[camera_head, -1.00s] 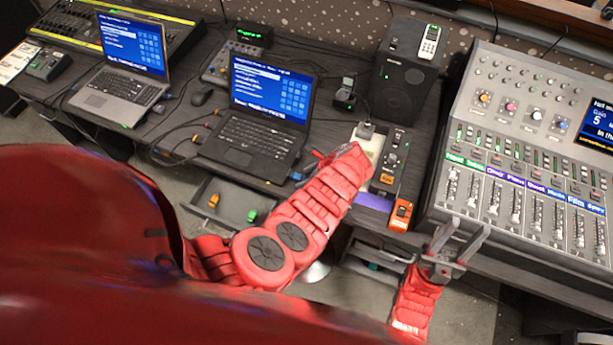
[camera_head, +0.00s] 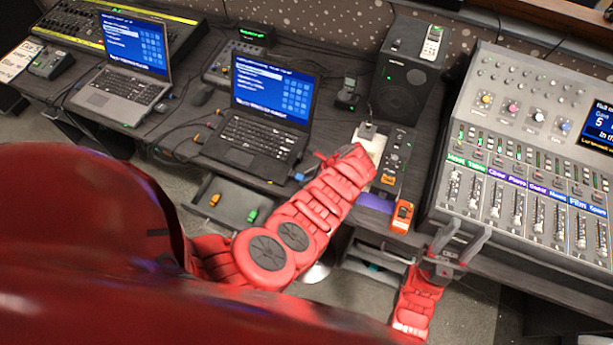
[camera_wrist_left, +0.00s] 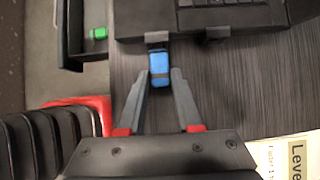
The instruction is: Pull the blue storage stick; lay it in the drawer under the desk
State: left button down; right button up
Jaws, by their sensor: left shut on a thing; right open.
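The blue storage stick (camera_wrist_left: 160,70) is at the edge of the black laptop (camera_head: 257,140), its metal end toward the laptop. I cannot tell whether that end is still inside the port. In the head view the stick (camera_head: 298,177) shows as a small blue spot. My left gripper (camera_wrist_left: 161,82) is shut on the stick, one finger on each side; in the head view its fingers are mostly hidden by my arm. The drawer (camera_head: 192,204) under the desk is open, with an orange stick and a green stick inside. My right gripper (camera_head: 461,241) is open and empty by the mixing console.
The drawer's edge also shows in the left wrist view (camera_wrist_left: 62,35). The mixing console (camera_head: 480,130) fills the right. A grey laptop (camera_head: 122,85) and cables are on the left.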

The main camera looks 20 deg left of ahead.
pick_arm(q)
jog(key=shift+s+d+b, duration=0.1)
jog(key=shift+d+b, duration=0.4)
jog(key=shift+d, duration=1.65)
